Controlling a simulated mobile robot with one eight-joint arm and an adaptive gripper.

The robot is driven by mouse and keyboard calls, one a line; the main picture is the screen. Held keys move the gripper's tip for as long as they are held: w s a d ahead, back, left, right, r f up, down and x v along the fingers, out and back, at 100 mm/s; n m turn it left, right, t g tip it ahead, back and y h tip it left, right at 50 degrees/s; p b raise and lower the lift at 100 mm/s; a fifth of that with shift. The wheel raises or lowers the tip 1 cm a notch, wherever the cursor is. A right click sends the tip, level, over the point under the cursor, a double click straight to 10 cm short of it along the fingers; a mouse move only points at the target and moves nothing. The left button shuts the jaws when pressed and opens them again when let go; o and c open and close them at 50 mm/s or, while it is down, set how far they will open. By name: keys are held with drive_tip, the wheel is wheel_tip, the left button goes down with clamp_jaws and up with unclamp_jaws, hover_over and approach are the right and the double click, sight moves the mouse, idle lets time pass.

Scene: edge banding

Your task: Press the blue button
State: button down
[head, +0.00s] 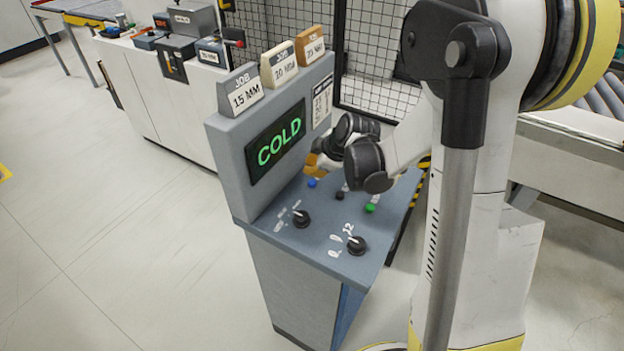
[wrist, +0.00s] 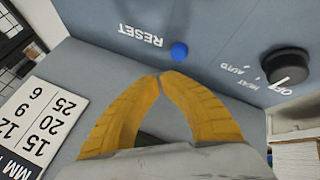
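The blue button (head: 311,183) sits on the sloped grey top of the control console (head: 300,290). In the wrist view the blue button (wrist: 179,51) is beside the printed word RESET, just beyond my fingertips. My gripper (head: 313,162) has orange fingers and hangs over the back part of the console top, close to the button. In the wrist view the fingertips of my gripper (wrist: 160,76) meet, with nothing seen between them. A small gap shows in the picture between the tips and the button; whether they touch in depth is not clear.
The console also has a black button (head: 339,196), a green button (head: 369,208), a left knob (head: 301,219) and a right knob (head: 356,245). A screen (head: 275,144) reads COLD. Job cards (head: 240,90) stand on top. A mesh fence (head: 375,50) is behind.

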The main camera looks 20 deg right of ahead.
sight(311, 180)
wheel_tip(311, 180, up, 3)
drive_tip(key=shift+r+p, duration=0.15)
drive_tip(key=shift+p, duration=0.75)
drive_tip(key=s+a+m+b, duration=0.2)
drive_tip(key=s+m+b, duration=0.2)
drive_tip(key=s, duration=0.4)
drive_tip(key=s+a+m+h+b, duration=0.1)
drive_tip(key=s+a+m+b, duration=0.2)
drive_tip(key=s, duration=0.5)
drive_tip(key=s+a+m+h+b, duration=0.1)
drive_tip(key=s+a+m+b, duration=0.1)
drive_tip(key=s+m+b, duration=0.3)
drive_tip(key=shift+s+a+b, duration=0.2)
drive_tip(key=shift+s, duration=0.75)
drive_tip(key=shift+s+a+b, duration=0.15)
drive_tip(key=shift+s+b, duration=0.05)
drive_tip(key=shift+s, duration=0.75)
